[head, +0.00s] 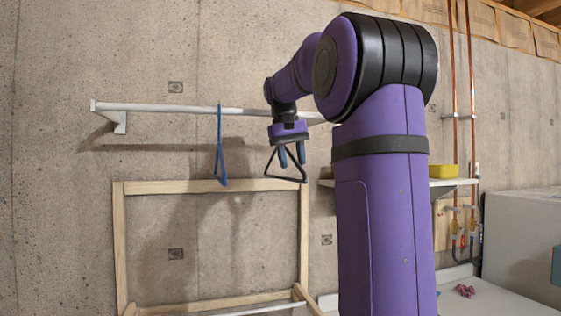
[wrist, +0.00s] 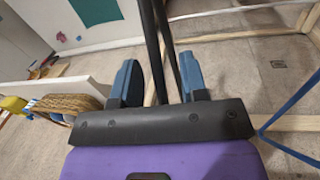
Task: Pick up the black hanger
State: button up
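The black hanger (head: 289,180) hangs below the white rail, its triangle around and just under my gripper in the head view. My gripper (head: 292,156) points down with its two blue fingers apart. In the wrist view, the dark bars of the black hanger (wrist: 166,50) run between the fingers of my gripper (wrist: 158,80), with a visible gap on the left side. The hanger's upper part is hidden behind my gripper and wrist. I cannot tell whether either finger touches it.
A blue hanger (head: 221,150) hangs from the white rail (head: 160,107) to the left; it also shows in the wrist view (wrist: 290,105). A wooden frame (head: 118,240) stands below. A shelf (head: 452,182) with a yellow object (head: 442,171) is to the right.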

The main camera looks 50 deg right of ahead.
grip_shut()
jog(key=shift+r, duration=0.1)
